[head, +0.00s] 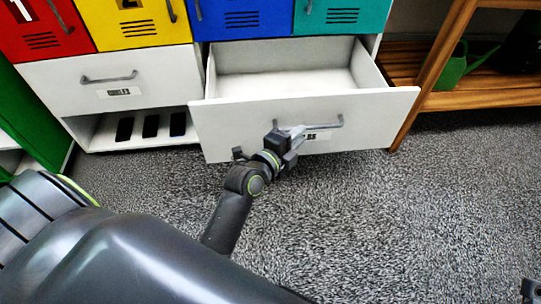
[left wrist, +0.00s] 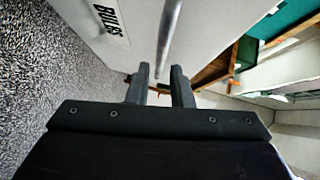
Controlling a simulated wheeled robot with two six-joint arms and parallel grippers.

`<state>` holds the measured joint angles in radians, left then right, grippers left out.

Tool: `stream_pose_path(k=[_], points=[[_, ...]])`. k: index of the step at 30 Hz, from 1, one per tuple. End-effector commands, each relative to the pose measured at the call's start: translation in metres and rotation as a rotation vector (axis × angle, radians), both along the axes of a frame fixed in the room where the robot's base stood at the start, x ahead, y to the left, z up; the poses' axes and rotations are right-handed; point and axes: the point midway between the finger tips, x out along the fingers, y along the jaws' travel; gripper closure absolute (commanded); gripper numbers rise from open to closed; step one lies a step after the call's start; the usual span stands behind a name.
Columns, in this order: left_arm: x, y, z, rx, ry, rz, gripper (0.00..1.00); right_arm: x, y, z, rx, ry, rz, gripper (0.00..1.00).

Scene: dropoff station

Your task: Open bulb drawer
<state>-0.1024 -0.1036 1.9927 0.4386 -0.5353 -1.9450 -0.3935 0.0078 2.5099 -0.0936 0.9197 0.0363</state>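The white bulb drawer (head: 235,130) is pulled well out of the cabinet, and its empty white interior shows in the head view. Its front has a grey bar handle (head: 325,125) and a label partly hidden by my gripper. In the left wrist view the label (left wrist: 112,25) reads "BULBS" and the handle (left wrist: 169,35) runs down toward the fingertips. My left gripper (head: 294,134) is at the left part of the handle. Its fingers (left wrist: 160,82) stand apart, with the handle's line passing between them. A dark part at the head view's lower right corner may be my right gripper.
A closed white drawer (head: 115,90) sits left, above an open shelf (head: 105,138) with several dark slots. Red, yellow, blue and teal doors are above. A wooden shelf (head: 480,98) with a green watering can (head: 452,70) stands right. Grey carpet (head: 350,220) in front is clear.

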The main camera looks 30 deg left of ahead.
Motion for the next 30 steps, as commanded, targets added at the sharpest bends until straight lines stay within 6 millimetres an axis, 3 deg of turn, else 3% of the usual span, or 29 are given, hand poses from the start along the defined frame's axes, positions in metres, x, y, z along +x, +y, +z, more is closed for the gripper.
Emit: stream_pose_path(k=[9, 15, 21, 30], points=[[-0.066, 0.014, 0.009, 0.001, 0.001, 0.002, 0.80, 0.002, 0.001, 0.004, -0.017, 0.015, -0.006, 0.64], [-0.098, 0.020, 0.013, 0.002, 0.002, 0.002, 0.80, 0.002, 0.002, 0.003, -0.023, 0.015, -0.003, 0.64], [-0.113, 0.024, 0.016, 0.002, 0.000, 0.001, 0.80, 0.001, 0.002, 0.003, -0.022, 0.010, -0.001, 0.64], [-0.116, 0.024, 0.017, 0.002, 0.000, 0.000, 0.80, 0.001, 0.001, 0.004, -0.018, 0.007, -0.001, 0.64]])
